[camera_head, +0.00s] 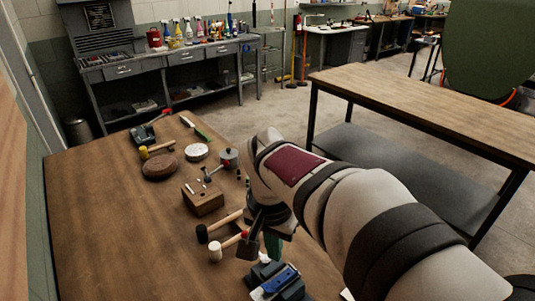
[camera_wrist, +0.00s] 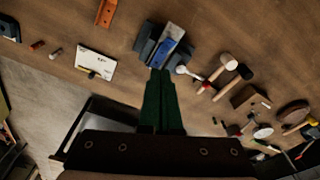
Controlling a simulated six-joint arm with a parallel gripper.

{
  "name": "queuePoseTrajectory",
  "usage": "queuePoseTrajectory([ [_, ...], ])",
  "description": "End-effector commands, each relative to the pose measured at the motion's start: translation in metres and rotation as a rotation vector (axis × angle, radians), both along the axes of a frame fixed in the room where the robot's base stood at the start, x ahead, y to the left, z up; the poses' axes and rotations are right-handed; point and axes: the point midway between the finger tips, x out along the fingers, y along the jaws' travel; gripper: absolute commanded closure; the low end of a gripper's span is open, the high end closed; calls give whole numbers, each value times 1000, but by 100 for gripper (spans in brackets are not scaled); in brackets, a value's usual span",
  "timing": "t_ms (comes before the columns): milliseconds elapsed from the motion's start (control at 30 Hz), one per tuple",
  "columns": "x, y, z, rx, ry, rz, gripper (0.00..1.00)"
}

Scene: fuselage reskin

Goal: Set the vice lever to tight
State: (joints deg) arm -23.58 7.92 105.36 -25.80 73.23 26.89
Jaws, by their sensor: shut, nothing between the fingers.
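The dark vice (camera_head: 290,289) with a blue piece (camera_head: 275,281) between its jaws sits near the bottom of the head view. In the wrist view the vice (camera_wrist: 146,46) is at the top middle, and the blue piece (camera_wrist: 164,47) shows there too. A pale rod with a rounded end (camera_wrist: 182,70) juts from the vice's right side; it may be the lever, but I cannot tell its setting. My gripper (camera_wrist: 160,73) has green fingers held together, empty, with the tips close to the vice's near edge. In the head view my gripper (camera_head: 272,246) is just above and behind the vice.
Two mallets (camera_head: 217,252) (camera_head: 203,232) lie beside the vice, with a wooden block (camera_head: 203,203) beyond. A round brown disc (camera_head: 160,168) and other tools lie farther back. A white card (camera_wrist: 96,62) and an orange part (camera_wrist: 106,12) lie left of the vice in the wrist view.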

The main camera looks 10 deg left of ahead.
Motion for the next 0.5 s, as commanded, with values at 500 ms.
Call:
queuePoseTrajectory([
  [500, 74, 119, -37, -43, -128, 61, 100],
])
